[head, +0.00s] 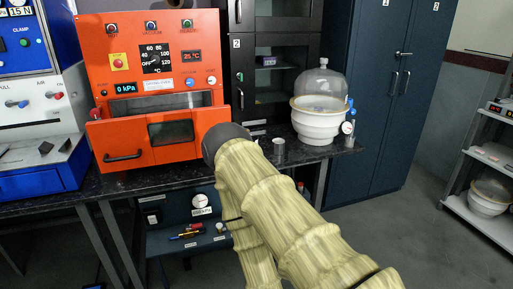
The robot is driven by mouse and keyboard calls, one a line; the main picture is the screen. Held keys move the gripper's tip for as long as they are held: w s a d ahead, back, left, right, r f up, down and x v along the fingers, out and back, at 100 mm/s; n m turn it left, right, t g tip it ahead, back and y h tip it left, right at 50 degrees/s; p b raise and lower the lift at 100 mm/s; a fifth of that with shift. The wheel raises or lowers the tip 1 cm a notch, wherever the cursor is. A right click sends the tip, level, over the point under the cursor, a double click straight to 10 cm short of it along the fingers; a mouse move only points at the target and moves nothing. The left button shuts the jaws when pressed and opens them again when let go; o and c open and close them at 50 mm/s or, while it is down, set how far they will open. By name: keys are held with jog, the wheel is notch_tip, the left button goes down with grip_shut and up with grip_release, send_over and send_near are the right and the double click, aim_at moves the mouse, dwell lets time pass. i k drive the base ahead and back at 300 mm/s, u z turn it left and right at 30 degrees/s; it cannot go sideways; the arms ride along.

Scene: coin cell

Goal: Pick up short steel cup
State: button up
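A small grey steel cup (279,150) stands upright on the dark bench top. It is just right of my raised arm and left of the white vacuum desiccator. It looks like the short steel cup, but it is small in the picture. My arm, in a pale yellow cover with a dark rounded joint, rises from the bottom right and hides part of the bench left of the cup. My gripper does not show, so its fingers and anything in them cannot be seen.
An orange vacuum oven (183,117) stands left of the arm. The white desiccator (316,128) with a clear dome stands close behind and right of the cup. A black cabinet (287,35) rises behind. The dark bench (262,162) has a little bare room around the cup.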

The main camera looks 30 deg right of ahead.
aim_at(278, 144)
jog(key=u, duration=0.05)
jog(key=i, duration=0.9)
jog(key=z, duration=0.1)
